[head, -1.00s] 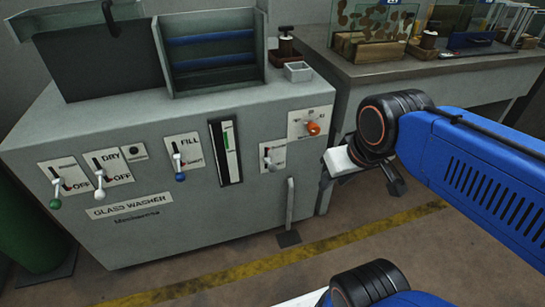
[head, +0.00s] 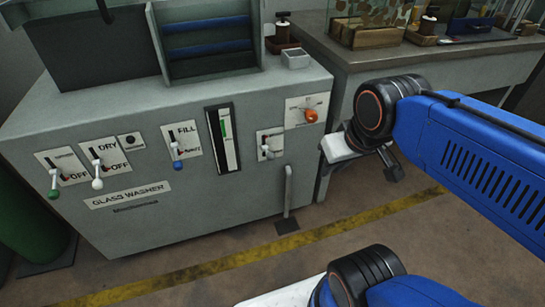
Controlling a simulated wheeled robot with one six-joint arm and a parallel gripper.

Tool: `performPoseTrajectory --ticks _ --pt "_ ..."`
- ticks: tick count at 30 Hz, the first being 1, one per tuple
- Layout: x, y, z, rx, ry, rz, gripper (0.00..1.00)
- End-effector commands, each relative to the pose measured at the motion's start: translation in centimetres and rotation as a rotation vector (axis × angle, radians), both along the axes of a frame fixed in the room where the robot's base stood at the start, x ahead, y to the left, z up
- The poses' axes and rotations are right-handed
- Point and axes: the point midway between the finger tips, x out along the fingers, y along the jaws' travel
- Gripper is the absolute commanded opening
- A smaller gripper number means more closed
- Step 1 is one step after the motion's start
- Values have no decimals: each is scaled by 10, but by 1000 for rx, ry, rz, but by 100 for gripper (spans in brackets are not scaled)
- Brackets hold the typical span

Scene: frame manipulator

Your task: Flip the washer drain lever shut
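The grey glass washer (head: 170,235) stands at the left, with levers across its front panel. A lever with a pale grey knob (head: 268,153) hangs down on a small white plate, above a vertical pipe. Its label is too small to read, so I cannot confirm it is the drain lever. Other levers have a green knob (head: 53,194), a white knob (head: 97,184) and a blue knob (head: 177,165). My gripper (head: 391,168) shows as small dark parts beneath my arm, right of the washer and apart from the levers. Its fingers are unclear.
An orange knob (head: 311,115) sits on the panel's upper right. A dark foot (head: 286,226) lies below the pipe (head: 287,190). A workbench (head: 400,58) stands behind at the right. The floor by the yellow stripe (head: 215,265) is clear.

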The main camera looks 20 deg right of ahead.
Motion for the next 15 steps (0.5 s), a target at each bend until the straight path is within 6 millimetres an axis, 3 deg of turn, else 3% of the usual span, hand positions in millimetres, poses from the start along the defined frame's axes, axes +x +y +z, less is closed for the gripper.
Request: performPoseTrajectory --ticks 8,15 --pt "19 3 6 14 43 2 0" --pt "55 7 14 42 114 8 0"
